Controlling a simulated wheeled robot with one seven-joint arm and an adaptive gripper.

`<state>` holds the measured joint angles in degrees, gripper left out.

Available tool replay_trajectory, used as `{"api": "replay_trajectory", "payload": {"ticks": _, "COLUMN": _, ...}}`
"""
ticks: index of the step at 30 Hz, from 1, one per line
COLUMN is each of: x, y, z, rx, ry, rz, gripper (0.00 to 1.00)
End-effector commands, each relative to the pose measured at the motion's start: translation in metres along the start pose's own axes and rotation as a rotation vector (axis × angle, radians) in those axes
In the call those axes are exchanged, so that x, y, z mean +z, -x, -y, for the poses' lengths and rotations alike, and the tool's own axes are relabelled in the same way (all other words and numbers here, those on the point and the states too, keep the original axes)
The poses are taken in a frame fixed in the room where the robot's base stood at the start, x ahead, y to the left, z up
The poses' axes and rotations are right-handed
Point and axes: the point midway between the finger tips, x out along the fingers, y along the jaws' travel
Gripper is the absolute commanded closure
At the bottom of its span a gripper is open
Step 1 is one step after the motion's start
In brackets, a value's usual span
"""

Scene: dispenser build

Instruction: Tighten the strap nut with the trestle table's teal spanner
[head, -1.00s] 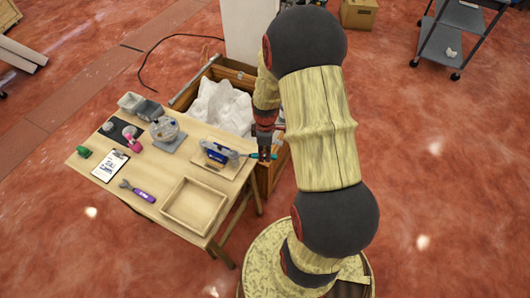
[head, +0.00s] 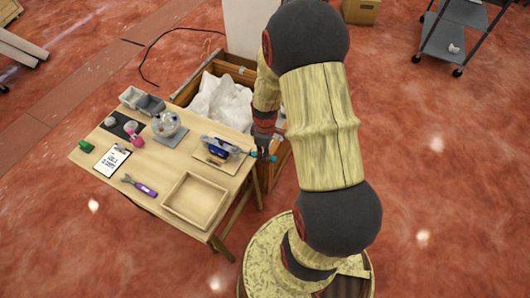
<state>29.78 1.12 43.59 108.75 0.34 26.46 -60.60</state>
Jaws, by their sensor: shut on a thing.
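My gripper (head: 264,152) is shut on the teal spanner (head: 273,159) just past the right edge of the trestle table (head: 160,213). Teal shows on both sides of the fingers. The spanner points left toward a blue block (head: 216,153) on a board, with a grey part (head: 224,145) across its top. The strap nut is too small to make out, so I cannot tell whether the spanner is seated on it. A purple-handled spanner (head: 146,190) lies on the table's front part.
An empty wooden tray (head: 181,213) sits at the table's front right. A crate with white lining (head: 221,102) stands behind the table.

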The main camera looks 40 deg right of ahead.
Motion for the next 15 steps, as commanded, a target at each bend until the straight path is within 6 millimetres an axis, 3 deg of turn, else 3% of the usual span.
{"api": "replay_trajectory", "payload": {"ticks": 15, "x": -0.001, "y": 0.001, "z": 0.01, "rx": 0.0, "ry": -0.079, "rz": 0.0, "gripper": 1.0}}
